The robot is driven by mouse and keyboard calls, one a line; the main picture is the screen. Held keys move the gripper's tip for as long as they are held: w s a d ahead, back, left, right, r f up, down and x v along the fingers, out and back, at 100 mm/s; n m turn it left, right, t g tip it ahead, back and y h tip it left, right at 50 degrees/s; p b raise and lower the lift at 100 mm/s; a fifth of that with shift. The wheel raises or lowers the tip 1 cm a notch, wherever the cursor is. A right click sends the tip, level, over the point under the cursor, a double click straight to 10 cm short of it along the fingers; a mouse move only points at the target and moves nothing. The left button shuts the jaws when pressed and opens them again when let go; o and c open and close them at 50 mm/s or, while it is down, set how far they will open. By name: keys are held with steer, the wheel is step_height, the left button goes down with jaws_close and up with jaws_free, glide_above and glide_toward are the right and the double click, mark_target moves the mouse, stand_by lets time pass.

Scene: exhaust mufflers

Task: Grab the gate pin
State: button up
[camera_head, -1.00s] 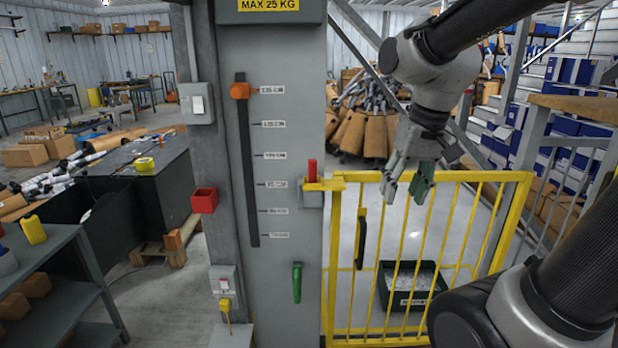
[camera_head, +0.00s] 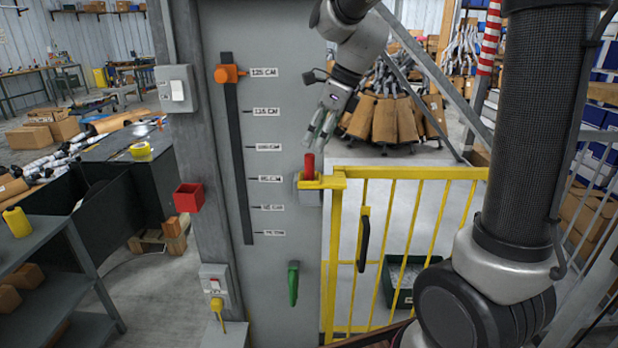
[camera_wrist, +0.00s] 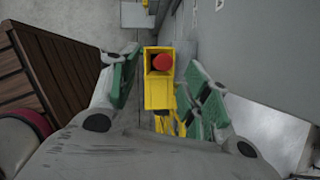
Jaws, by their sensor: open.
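The gate pin is a red cylinder (camera_head: 309,167) standing upright in the yellow latch bracket (camera_head: 322,182) at the gate's top left corner, against the grey panel. In the wrist view the pin's round red top (camera_wrist: 162,62) shows inside the yellow bracket (camera_wrist: 159,92). My gripper (camera_head: 318,139) is open and empty, just above the pin and slightly to its right in the head view. In the wrist view its green-padded fingers (camera_wrist: 160,85) lie on either side of the bracket, with the pin between and a little beyond them. I see no contact with the pin.
The yellow gate (camera_head: 409,172) with a black handle (camera_head: 363,245) is right of the grey panel (camera_head: 262,300). The panel carries an orange slider (camera_head: 229,73) and a green lever (camera_head: 293,284). A red box (camera_head: 188,197) is on the post. A dark green bin (camera_head: 404,298) sits behind the gate.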

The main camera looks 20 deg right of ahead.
mark_target(311, 154)
steer(key=x, duration=0.6)
steer(key=shift+w+d+f, duration=0.1)
steer(key=shift+w+f, duration=0.1)
steer(key=shift+w, duration=0.1)
jaws_close()
